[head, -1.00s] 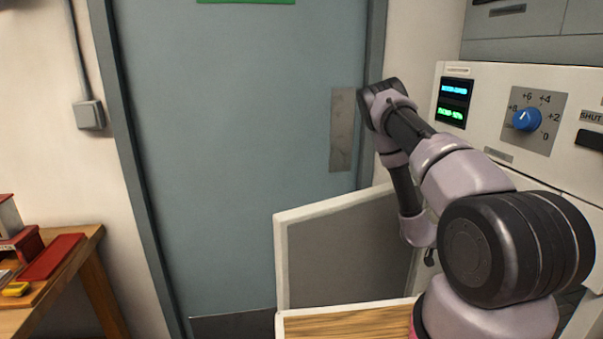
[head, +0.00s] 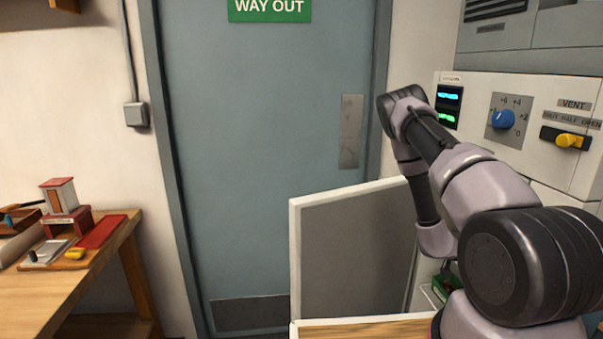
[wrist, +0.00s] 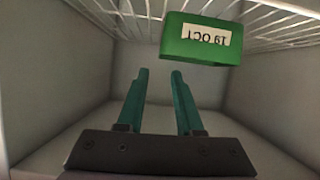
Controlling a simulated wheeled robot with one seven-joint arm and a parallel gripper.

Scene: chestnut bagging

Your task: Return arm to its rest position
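My gripper (wrist: 160,75) shows in the wrist view with its two teal fingers apart and nothing between them. It is inside a pale box-like compartment (wrist: 60,90). A green block with a white "19 OCT" label (wrist: 198,40) appears upside down near a wire rack (wrist: 130,20), beyond the fingertips and apart from them. In the head view my arm bends down behind a raised grey panel with a white edge (head: 295,250). The gripper itself is hidden there. A small bit of green (head: 440,288) shows below the arm.
A blue door (head: 250,150) with a "WAY OUT" sign (head: 270,9) stands behind. A machine panel at right has a blue dial (head: 503,119) and a yellow vent lever (head: 568,141). A wooden bench (head: 100,265) with small items is at left. A wooden surface (head: 370,330) lies in front.

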